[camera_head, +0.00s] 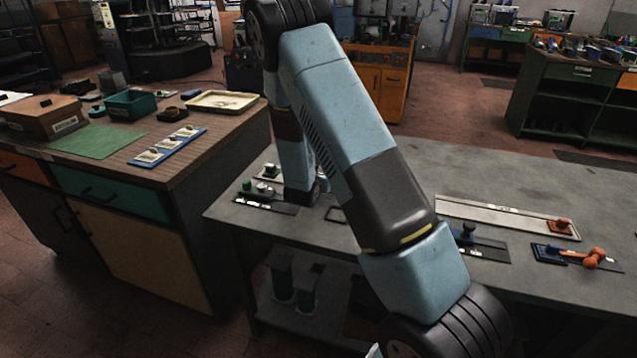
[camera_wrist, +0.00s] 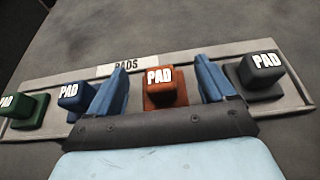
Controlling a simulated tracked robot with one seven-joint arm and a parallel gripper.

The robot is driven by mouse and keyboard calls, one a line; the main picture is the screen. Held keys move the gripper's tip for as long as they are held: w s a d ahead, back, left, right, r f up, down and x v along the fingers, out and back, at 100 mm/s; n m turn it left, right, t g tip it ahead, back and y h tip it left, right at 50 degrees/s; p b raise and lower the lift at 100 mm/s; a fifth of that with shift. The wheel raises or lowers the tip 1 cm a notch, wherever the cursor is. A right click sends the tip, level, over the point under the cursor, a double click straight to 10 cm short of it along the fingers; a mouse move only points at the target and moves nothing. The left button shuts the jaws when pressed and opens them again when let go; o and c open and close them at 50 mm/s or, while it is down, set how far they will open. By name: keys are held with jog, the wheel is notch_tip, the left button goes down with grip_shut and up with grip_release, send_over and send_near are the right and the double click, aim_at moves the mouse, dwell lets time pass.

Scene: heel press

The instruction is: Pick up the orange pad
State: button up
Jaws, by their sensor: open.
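The orange pad (camera_wrist: 161,88) is a small block with a white PAD label. In the wrist view it stands on a grey tray (camera_wrist: 50,83) marked PADS. My gripper (camera_wrist: 162,68) is open, with one blue finger on each side of the orange pad. The dark palm hides the pad's lower front edge. In the head view my arm's end comes down on the grey bench (camera_head: 400,212), and the orange pad cannot be made out there.
A blue pad (camera_wrist: 75,96) stands just left of the left finger. A black pad (camera_wrist: 259,72) stands close to the right finger. A green pad (camera_wrist: 22,110) is at the far left. Other fixtures, including an orange-knobbed one (camera_head: 595,257), are on the bench's right side.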

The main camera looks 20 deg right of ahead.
jog(key=shift+w+d, duration=0.1)
jog(key=shift+w, duration=0.1)
jog(key=shift+c, duration=0.4)
jog(key=c, duration=1.1)
